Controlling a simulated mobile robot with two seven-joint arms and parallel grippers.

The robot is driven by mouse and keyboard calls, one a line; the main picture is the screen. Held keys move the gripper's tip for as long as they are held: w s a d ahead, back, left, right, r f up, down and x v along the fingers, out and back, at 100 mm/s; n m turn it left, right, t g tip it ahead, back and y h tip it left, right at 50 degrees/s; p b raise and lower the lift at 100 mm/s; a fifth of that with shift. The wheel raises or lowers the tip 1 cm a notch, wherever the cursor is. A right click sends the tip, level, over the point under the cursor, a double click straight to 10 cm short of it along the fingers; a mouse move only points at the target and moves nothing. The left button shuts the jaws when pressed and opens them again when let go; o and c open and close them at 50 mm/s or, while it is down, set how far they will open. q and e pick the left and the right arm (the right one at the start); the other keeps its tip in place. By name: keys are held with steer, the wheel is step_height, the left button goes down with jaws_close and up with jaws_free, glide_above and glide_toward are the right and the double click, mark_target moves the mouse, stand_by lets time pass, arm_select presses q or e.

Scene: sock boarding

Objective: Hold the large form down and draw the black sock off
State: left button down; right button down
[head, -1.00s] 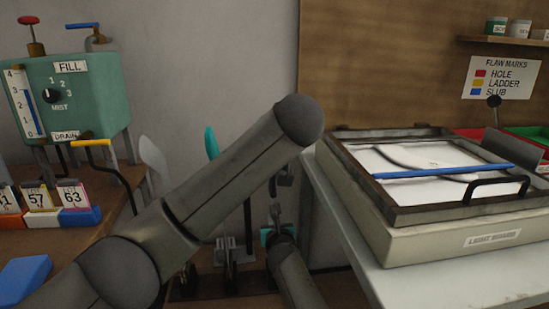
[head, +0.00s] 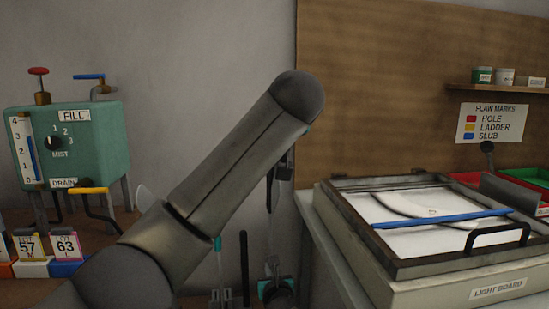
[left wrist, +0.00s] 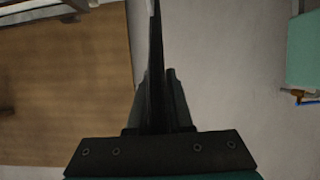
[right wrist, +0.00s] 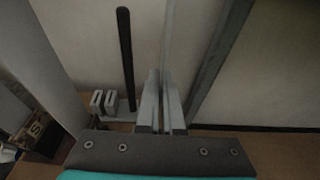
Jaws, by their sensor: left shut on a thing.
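In the left wrist view my left gripper (left wrist: 158,103) is shut on a thin dark sheet, seen edge-on, which looks like the black sock (left wrist: 156,45). In the head view this gripper (head: 284,168) is mostly hidden behind my left forearm. My right gripper (head: 276,292) is low in the head view, near the bottom edge. In the right wrist view its fingers (right wrist: 162,103) stand close on both sides of a narrow grey upright, probably the large form (right wrist: 168,40). I cannot tell whether they press on it.
A light board (head: 497,289) is on the right bench. A green mist box (head: 90,150) with levers stands at left, above numbered cards (head: 64,246). A black post (head: 244,268) rises low in the middle; it also shows in the right wrist view (right wrist: 125,55).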

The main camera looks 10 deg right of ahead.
arm_select(q)
step_height(320, 180, up, 13)
steer(key=shift+r, duration=0.15)
stand_by(1.0)
stand_by(0.4)
arm_select(e)
steer(key=c, duration=0.7)
jaws_free()
arm_select(q)
step_height(320, 180, up, 8)
steer(key=p, duration=0.8)
arm_select(e)
steer(key=v, duration=0.8)
steer(key=shift+a, duration=0.1)
